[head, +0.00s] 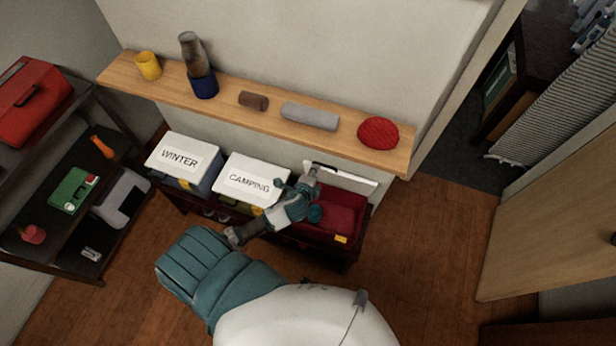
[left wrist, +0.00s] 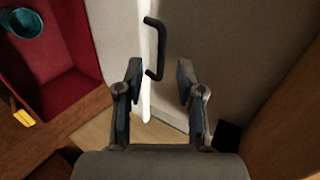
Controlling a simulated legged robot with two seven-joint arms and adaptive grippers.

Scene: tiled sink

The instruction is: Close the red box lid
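The red box (head: 345,215) stands open at the right end of the low bench, with a yellow tag on its front. Its lid (head: 350,176) stands raised along the back, seen as a white strip. In the left wrist view, the red box (left wrist: 60,95) shows at the left, and the white lid edge (left wrist: 147,85) bears a black handle (left wrist: 152,48). My left gripper (head: 311,172) is beside the lid's left part. In the wrist view its fingers (left wrist: 158,92) are apart, with the handle ahead between them; contact is not visible. My right gripper is out of view.
White-lidded boxes marked WINTER (head: 180,155) and CAMPING (head: 250,180) stand to the left. A wooden shelf (head: 270,112) with several items hangs above the boxes. A teal round thing (left wrist: 22,22) lies inside the red box. The floor (head: 430,250) at right is clear.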

